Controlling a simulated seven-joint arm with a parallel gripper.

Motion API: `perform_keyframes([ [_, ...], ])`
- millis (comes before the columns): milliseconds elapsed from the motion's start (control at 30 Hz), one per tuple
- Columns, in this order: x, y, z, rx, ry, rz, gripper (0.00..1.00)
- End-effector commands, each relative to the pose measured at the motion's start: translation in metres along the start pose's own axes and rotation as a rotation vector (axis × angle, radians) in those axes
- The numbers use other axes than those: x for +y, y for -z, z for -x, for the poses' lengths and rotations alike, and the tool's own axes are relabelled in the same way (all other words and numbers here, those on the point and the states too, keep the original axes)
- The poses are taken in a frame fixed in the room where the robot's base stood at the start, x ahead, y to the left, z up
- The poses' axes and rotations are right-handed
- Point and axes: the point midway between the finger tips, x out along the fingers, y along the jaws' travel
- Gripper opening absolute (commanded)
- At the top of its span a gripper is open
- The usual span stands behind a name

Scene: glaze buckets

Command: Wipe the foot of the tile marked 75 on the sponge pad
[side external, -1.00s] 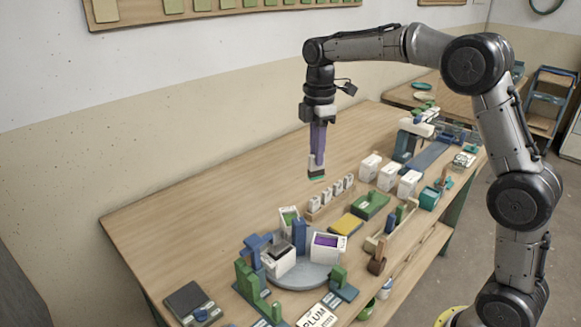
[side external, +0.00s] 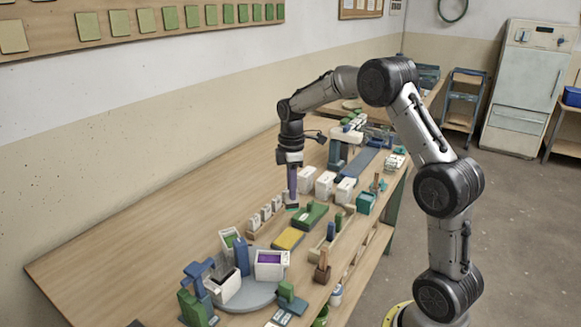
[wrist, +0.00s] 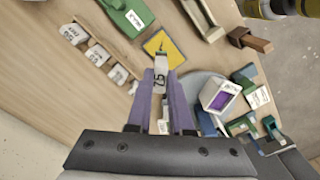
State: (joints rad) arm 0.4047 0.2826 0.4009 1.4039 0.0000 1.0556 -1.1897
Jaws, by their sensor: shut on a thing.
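My gripper (wrist: 161,100) is shut on a small white tile marked 75 (wrist: 160,75), held between its two purple fingers. In the side view the purple fingers of my gripper (side external: 292,192) point straight down. The tile's lower end (side external: 292,206) looks dark green there and hangs beyond the right end of the tile row, near the green block; I cannot tell its height. The flat yellow pad (side external: 288,238), seemingly the sponge pad, lies in front of the row. In the wrist view this yellow pad (wrist: 163,45) carries a dark mark, and the tile's end overlaps its near edge.
Several white labelled tiles (side external: 265,213) stand in a wooden rack behind the pad. A green labelled block (side external: 310,214) lies beside the pad. White buckets (side external: 270,264) stand on a round grey turntable (side external: 248,296) at the front. The table's left side is clear.

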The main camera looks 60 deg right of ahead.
Motion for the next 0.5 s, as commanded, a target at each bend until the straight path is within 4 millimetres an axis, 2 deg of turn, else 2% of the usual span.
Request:
perform_keyframes([
  [33,-0.001,0.0,-0.011,-0.001,0.004,0.001,0.0],
  [133,0.0,0.0,-0.025,0.0,0.0,0.001,0.0],
  [500,0.0,0.0,-0.05,-0.001,0.001,0.001,0.0],
])
